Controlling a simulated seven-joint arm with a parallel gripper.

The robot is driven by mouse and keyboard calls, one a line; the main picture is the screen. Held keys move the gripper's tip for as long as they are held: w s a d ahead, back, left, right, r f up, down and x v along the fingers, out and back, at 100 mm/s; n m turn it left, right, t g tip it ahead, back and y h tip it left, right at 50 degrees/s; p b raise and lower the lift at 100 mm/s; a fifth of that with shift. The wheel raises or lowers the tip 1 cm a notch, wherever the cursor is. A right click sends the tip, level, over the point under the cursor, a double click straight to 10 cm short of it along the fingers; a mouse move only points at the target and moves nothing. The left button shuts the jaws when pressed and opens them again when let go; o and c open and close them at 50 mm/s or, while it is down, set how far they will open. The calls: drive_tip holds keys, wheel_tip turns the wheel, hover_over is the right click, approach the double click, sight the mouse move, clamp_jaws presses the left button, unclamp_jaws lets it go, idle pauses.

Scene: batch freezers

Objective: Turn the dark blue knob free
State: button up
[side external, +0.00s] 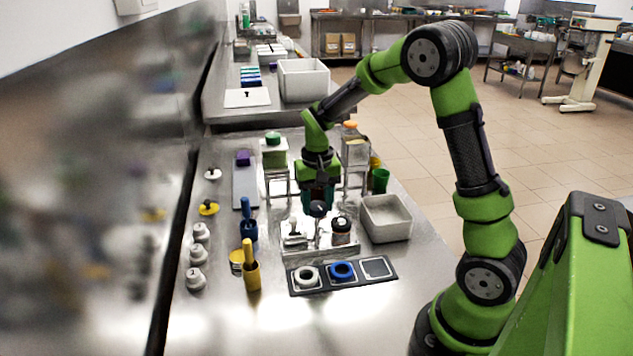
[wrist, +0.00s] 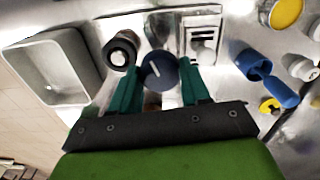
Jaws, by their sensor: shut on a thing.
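The dark blue knob (wrist: 158,74) is round with a pale line on its face. In the wrist view it sits between the teal fingers of my gripper (wrist: 162,68), which are shut on it. In the side view the knob (side external: 318,209) looks almost black, just below my gripper (side external: 318,202), above a shiny metal fixture (side external: 297,240). The fingers and knob hide what lies under it, so I cannot tell whether the knob is still attached.
A dark-lidded jar (side external: 341,231) stands close right of the knob. A grey bin (side external: 386,219) is further right. A black tray (side external: 343,273) in front holds a white ring and a blue ring; its right compartment is empty. Blue (side external: 248,228) and yellow (side external: 250,272) holders stand left.

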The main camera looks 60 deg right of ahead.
drive_tip(key=shift+m, duration=1.9)
drive_tip(key=o, duration=1.1)
drive_tip(key=shift+c, duration=0.2)
wheel_tip(320, 180, up, 17)
